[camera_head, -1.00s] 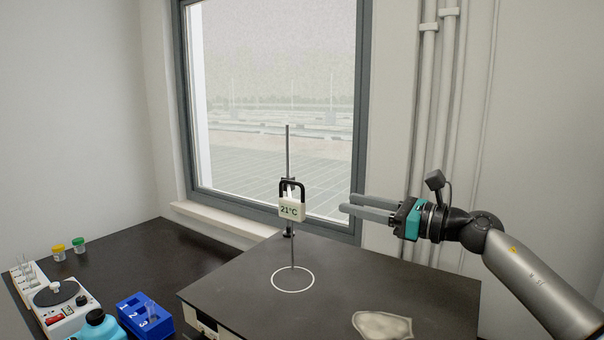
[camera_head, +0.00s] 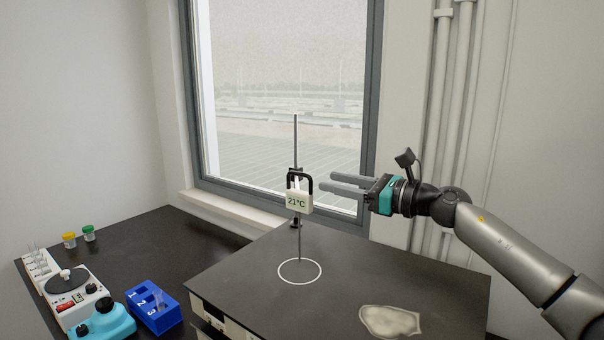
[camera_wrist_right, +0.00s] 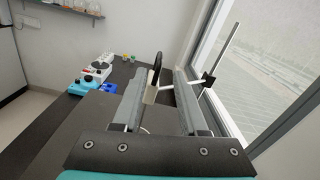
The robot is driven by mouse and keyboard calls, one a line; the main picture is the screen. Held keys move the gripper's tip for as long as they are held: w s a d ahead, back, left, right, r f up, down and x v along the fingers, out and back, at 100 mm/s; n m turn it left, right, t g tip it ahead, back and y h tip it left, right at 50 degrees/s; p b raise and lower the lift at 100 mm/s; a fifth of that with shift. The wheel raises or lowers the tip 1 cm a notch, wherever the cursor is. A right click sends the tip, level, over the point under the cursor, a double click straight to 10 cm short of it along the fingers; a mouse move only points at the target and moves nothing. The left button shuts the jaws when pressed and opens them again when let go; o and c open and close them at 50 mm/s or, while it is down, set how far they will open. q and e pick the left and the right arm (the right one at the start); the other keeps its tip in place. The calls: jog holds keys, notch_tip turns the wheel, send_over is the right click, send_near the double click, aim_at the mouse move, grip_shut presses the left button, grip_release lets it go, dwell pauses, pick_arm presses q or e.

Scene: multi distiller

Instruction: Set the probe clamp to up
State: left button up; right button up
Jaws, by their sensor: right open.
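The probe clamp (camera_head: 299,200) has a white body reading 21°C and a black arched handle (camera_head: 300,177). It sits partway up a thin upright metal rod (camera_head: 295,145), with its probe pointing down toward a white ring on the black surface. My right gripper (camera_head: 332,183) is open and empty, just right of the clamp, with its fingers pointing at it. In the right wrist view the clamp (camera_wrist_right: 150,97) shows beyond and between the two open fingers (camera_wrist_right: 157,85). I cannot tell contact; a gap shows in the head view. My left gripper is not in view.
A grey-white cloth-like patch (camera_head: 391,321) lies on the raised black platform (camera_head: 430,280). On the lower left bench stand a blue numbered rack (camera_head: 150,312), a white device (camera_head: 75,298), a teal item (camera_head: 103,322) and two small capped jars (camera_head: 88,233). A window is behind.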

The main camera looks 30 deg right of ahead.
aim_at(302, 174)
jog(key=shift+p+x, duration=1.35)
jog(key=shift+x, duration=3.15)
jog(key=shift+c, duration=0.2)
grip_shut()
jog(key=shift+r, duration=0.1)
